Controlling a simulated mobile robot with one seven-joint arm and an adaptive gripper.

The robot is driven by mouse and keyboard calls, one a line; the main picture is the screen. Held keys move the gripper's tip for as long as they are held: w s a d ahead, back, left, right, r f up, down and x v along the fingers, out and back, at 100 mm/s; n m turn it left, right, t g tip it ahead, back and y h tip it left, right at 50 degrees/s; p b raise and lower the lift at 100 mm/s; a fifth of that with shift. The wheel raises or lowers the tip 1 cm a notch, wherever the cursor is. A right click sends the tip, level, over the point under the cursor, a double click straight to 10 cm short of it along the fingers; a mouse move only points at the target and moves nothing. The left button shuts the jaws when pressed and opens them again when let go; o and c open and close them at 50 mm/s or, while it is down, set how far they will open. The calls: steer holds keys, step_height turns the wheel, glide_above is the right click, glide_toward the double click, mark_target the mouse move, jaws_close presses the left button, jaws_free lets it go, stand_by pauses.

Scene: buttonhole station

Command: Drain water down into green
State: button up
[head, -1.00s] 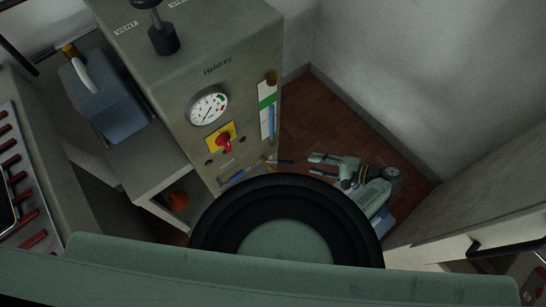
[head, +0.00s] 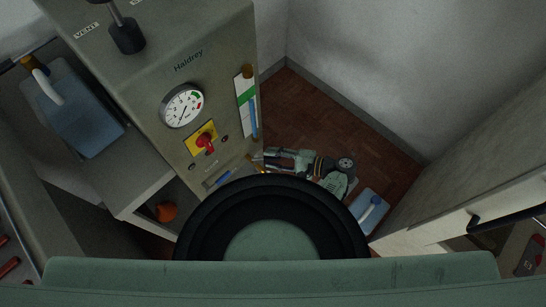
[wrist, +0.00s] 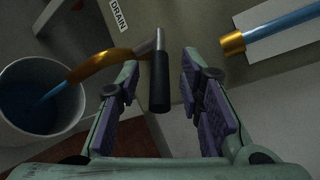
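The grey Haldrey machine (head: 215,75) carries a sight gauge (head: 246,100) with a green band on white and a blue water column, whose top lies near the band; its exact level is too small to read. In the wrist view, the gauge's blue tube (wrist: 278,27) shows only its end with a brass fitting. The black-gripped drain lever (wrist: 160,82) stands between my fingers, below the DRAIN label (wrist: 119,15). A blue stream runs from the brass spout (wrist: 95,64) into a white bucket (wrist: 72,108) holding blue water. My gripper (wrist: 160,62) is open around the lever, with gaps on both sides.
A round dial (head: 183,105) and a red knob (head: 205,141) on a yellow plate sit on the machine's front. A blue jug (head: 80,112) stands to the left. An orange object (head: 165,211) sits in the low shelf. A cabinet (head: 470,180) with a dark handle bounds the right.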

steer(key=shift+a, duration=0.2)
steer(key=shift+f, duration=0.1)
jaws_close()
stand_by(0.7)
